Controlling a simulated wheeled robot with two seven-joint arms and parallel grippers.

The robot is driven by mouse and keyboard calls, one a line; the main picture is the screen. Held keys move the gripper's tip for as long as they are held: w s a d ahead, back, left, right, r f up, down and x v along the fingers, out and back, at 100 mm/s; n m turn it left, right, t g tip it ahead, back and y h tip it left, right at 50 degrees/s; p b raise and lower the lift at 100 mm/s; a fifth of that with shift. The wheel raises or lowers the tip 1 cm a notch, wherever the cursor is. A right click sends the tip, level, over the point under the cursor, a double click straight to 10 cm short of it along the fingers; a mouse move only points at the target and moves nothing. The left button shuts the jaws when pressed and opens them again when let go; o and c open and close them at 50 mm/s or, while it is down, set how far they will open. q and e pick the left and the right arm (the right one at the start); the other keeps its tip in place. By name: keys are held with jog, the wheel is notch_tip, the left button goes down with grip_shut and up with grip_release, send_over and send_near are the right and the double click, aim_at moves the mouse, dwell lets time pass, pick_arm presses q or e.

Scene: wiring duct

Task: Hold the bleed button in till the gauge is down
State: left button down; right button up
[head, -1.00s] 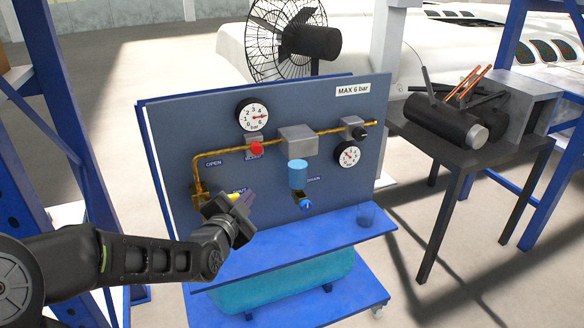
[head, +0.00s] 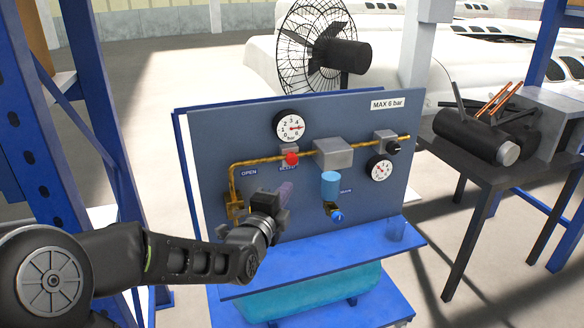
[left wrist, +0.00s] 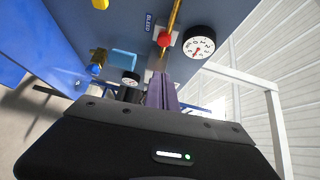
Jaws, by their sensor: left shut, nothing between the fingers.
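The red bleed button (head: 292,159) sits on a grey block on the brass pipe, just below the larger gauge (head: 291,126). That gauge's needle points right, well above zero. My left gripper (head: 287,188) is shut and empty, in front of the panel and below the button, apart from it. In the left wrist view the closed fingers (left wrist: 162,76) point toward the red button (left wrist: 164,40), with a gap between them. The larger gauge (left wrist: 199,42) shows beside it. The button's label is partly legible. My right gripper is in neither view.
The panel (head: 230,130) also carries a smaller gauge (head: 379,170), a blue filter bowl (head: 330,184) and a blue knob (head: 338,216). A blue shelf (head: 330,255) juts out below. A blue upright (head: 95,110) stands at left, a dark table (head: 480,170) at right.

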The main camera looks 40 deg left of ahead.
pick_arm(q)
send_near(297, 160)
jog(key=w+d, duration=0.2)
jog(key=w, duration=0.2)
jog(key=shift+w+a+f, duration=0.1)
jog(key=shift+w+a, duration=0.15)
jog(key=shift+a, duration=0.4)
jog(key=shift+w+a, duration=0.25)
jog(key=shift+a, duration=0.35)
jog(key=shift+w+a+f, duration=0.1)
jog(key=shift+w+a, duration=0.15)
jog(key=shift+a, duration=0.4)
